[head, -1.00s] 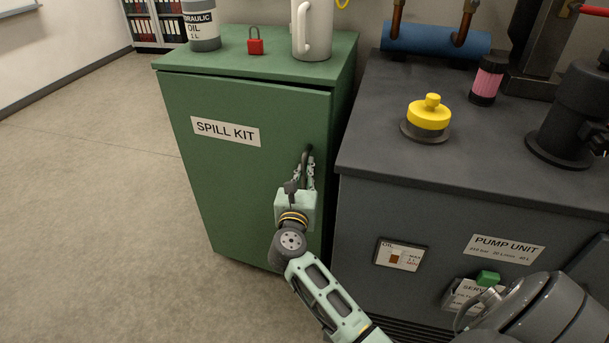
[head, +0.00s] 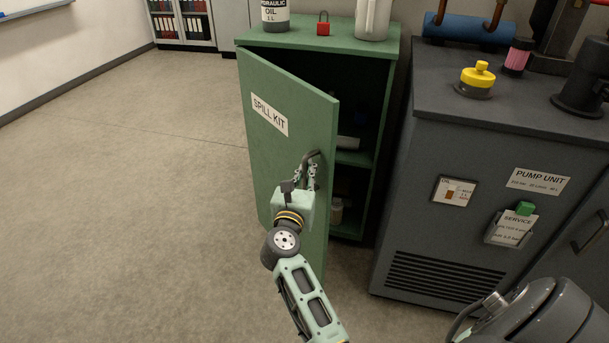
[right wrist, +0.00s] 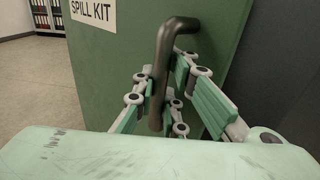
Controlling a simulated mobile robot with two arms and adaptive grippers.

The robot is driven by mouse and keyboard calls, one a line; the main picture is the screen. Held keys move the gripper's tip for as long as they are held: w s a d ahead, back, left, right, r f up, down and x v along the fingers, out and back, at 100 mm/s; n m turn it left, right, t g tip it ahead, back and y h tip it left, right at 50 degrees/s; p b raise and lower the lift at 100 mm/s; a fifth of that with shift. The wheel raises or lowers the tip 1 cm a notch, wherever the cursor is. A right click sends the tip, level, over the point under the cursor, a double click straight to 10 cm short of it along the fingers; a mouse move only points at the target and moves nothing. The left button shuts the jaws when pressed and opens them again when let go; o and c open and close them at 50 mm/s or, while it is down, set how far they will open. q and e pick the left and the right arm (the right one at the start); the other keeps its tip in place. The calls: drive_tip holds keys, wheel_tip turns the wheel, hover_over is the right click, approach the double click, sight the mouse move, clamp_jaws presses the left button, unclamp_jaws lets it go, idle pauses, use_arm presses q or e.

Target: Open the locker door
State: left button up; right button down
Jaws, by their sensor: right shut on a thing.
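The green locker door (head: 275,150), labelled SPILL KIT, stands partly open, hinged at its left edge. Its free right edge is swung out toward me. Shelves (head: 352,158) with a few dim items show in the dark inside. My right gripper (head: 309,175) is shut on the dark door handle (head: 313,156) near the door's free edge. In the right wrist view the fingers (right wrist: 160,98) close around the upright bar of the handle (right wrist: 164,60). My left gripper is not in view.
On the locker top (head: 336,42) stand an oil bottle (head: 275,12), a red padlock (head: 323,25) and a pale jug (head: 373,18). The grey pump unit (head: 450,130) stands close on the right. Floor left of the door is clear.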

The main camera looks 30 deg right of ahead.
drive_tip(key=shift+s+a+f, duration=0.15)
drive_tip(key=shift+a+f, duration=0.05)
drive_tip(key=shift+a, duration=0.15)
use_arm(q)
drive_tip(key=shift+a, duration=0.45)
use_arm(e)
drive_tip(key=shift+f, duration=0.1)
drive_tip(key=c, duration=2.2)
unclamp_jaws()
drive_tip(key=o, duration=0.4)
drive_tip(key=shift+s+r, duration=0.15)
drive_tip(key=shift+r, duration=0.05)
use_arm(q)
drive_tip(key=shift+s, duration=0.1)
use_arm(e)
drive_tip(key=shift+o, duration=0.2)
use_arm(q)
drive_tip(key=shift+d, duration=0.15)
use_arm(e)
drive_tip(key=shift+r, duration=0.1)
